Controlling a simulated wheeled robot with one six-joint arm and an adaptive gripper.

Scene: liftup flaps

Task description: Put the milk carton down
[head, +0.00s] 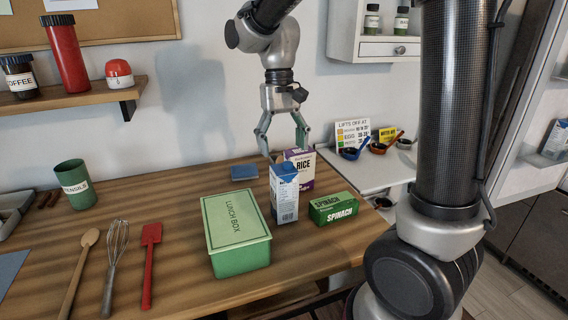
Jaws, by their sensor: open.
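The milk carton (285,199) is a white and blue box with a blue gabled top. It stands upright on the wooden table (190,190), just right of the green lunch box (238,252). My gripper (283,153) hangs above the carton with its fingers spread apart. The fingers look empty, and the carton's top shows below them. Whether a fingertip touches the carton's top, I cannot tell.
A rice box (302,168) stands behind the carton and a green spinach box (333,208) lies to its right. A wooden spoon, a whisk (115,262) and a red spatula (150,262) lie at the left. A utensils cup (75,184) stands further back.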

